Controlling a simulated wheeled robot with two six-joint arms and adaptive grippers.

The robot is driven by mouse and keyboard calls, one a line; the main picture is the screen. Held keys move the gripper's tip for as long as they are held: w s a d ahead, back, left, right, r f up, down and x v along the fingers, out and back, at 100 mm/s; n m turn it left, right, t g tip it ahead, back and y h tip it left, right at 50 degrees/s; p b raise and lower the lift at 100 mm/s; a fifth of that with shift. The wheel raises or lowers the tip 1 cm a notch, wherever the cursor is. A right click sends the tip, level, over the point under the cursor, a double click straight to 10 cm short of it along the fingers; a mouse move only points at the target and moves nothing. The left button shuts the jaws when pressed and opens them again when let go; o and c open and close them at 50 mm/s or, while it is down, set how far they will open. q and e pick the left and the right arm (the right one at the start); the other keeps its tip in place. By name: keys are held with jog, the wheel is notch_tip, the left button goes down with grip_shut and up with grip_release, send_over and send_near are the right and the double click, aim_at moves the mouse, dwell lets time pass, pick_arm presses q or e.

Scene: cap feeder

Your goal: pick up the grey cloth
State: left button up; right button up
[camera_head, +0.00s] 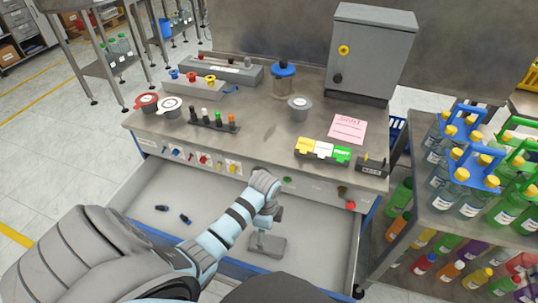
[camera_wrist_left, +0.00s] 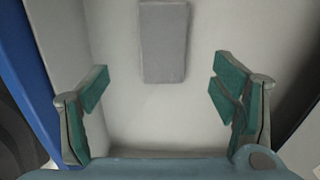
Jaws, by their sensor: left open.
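The grey cloth (camera_head: 270,246) looks like a small folded rectangle lying flat in the open drawer (camera_head: 170,187) below the workbench. It also shows in the left wrist view (camera_wrist_left: 163,42) at the top centre, on the pale drawer floor. My left gripper (camera_wrist_left: 160,84) is open and empty, with its green-padded fingers spread wide on either side of the view. The cloth lies ahead of the fingertips, not between them. In the head view my left arm reaches over the drawer and its hand (camera_head: 266,214) is just above the cloth. My right gripper is not in view.
Two small dark items (camera_head: 185,218) lie in the drawer's left part. The drawer's blue side wall (camera_wrist_left: 38,70) is left of my fingers. The bench front (camera_head: 235,168) stands behind the drawer. A bottle rack (camera_head: 440,220) stands at the right.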

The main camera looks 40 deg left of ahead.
aim_at(267, 243)
pick_arm(q)
jog(key=f+b, duration=0.1)
jog(key=f, duration=0.2)
jog(key=f+b, duration=0.1)
jog(key=f, duration=0.2)
jog(key=f+b, duration=0.1)
jog(key=f, duration=0.2)
jog(key=shift+w+b, duration=0.25)
jog(key=shift+b, duration=0.15)
jog(key=shift+r, duration=0.15)
jog(key=c, duration=1.1)
